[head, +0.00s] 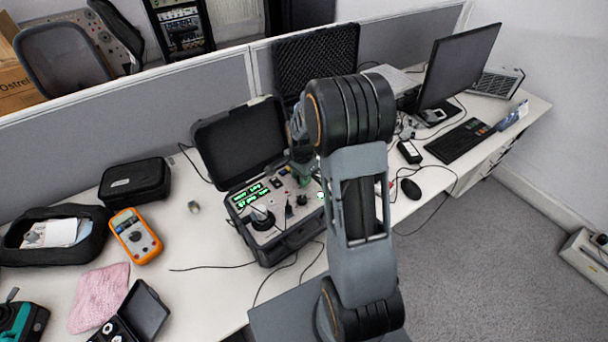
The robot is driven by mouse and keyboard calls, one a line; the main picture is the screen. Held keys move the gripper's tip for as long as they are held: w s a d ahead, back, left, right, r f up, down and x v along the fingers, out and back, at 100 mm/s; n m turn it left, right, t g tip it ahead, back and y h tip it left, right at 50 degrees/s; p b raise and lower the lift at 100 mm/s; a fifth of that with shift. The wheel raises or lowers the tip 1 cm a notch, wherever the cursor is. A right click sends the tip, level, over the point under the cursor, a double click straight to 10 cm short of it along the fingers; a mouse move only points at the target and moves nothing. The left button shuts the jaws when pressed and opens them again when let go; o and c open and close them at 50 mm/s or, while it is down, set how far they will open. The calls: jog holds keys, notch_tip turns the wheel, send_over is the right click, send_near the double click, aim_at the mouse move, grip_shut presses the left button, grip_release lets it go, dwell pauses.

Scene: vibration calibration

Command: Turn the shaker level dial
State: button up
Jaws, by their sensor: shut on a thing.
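The shaker calibrator is an open black case (281,248) on the white desk, with its lid (240,140) raised at the back. Its grey panel carries a display with green text (250,194), a round black shaker head (262,218) at the front left and several small knobs and connectors. My gripper (301,178) reaches down to the back right of the panel and is shut on the shaker level dial. My arm hides much of that side, so the dial itself and the fingertips do not show clearly.
An orange multimeter (136,236), a black pouch (135,181) and a pink cloth (99,297) lie to the left. Thin cables run around the case. A monitor (459,65), keyboard (460,142) and mouse (411,188) are at the right. A grey partition (130,125) stands behind.

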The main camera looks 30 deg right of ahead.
jog(key=shift+c, duration=0.7)
jog(key=shift+w+d, duration=0.1)
jog(key=shift+d, duration=0.05)
jog(key=shift+a, duration=0.25)
dwell(0.3)
jog(key=o, duration=0.8)
jog(key=shift+a, duration=0.1)
jog(key=shift+c, duration=0.2)
jog(key=shift+o, duration=0.8)
jog(key=shift+d, duration=0.2)
jog(key=shift+r, duration=0.1)
